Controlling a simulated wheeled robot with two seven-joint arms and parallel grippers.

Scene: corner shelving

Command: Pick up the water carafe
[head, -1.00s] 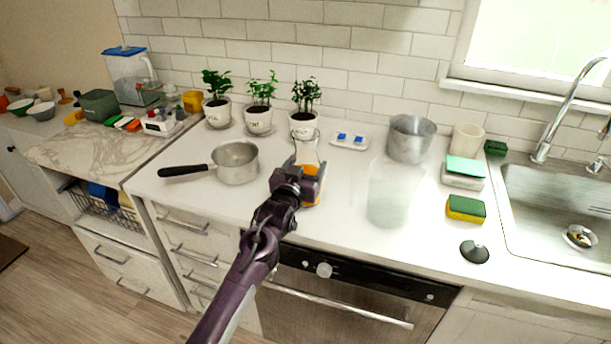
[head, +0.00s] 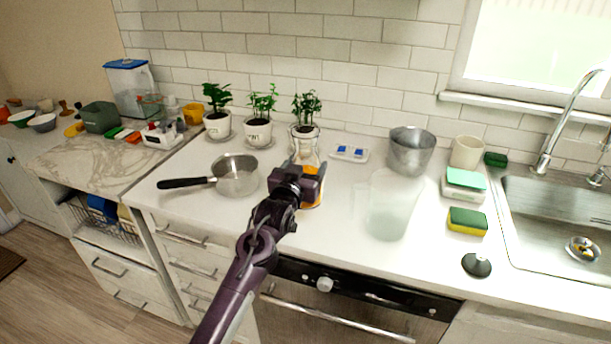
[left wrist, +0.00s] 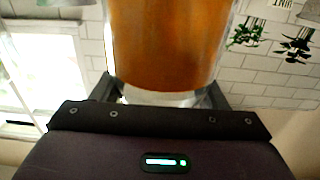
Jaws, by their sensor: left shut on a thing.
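The carafe (head: 305,150) is a clear glass vessel with a narrow neck and an orange-brown lower part. It stands upright in front of the right-hand potted plant, overlapping its pot in the head view. My left gripper (head: 312,184) is shut on it from the front and hides much of its body. In the left wrist view the carafe's orange-brown part (left wrist: 168,40) fills the space between the fingers of my left gripper (left wrist: 165,95). Whether its base touches the counter is hard to tell. My right gripper is not in view.
A frosted glass vessel (head: 391,205) stands close to the right. A saucepan (head: 237,175) is to the left. Potted plants (head: 258,132), a small tray (head: 350,153) and a metal pot (head: 410,150) line the back. Sponges (head: 467,221) and the sink (head: 560,215) lie right.

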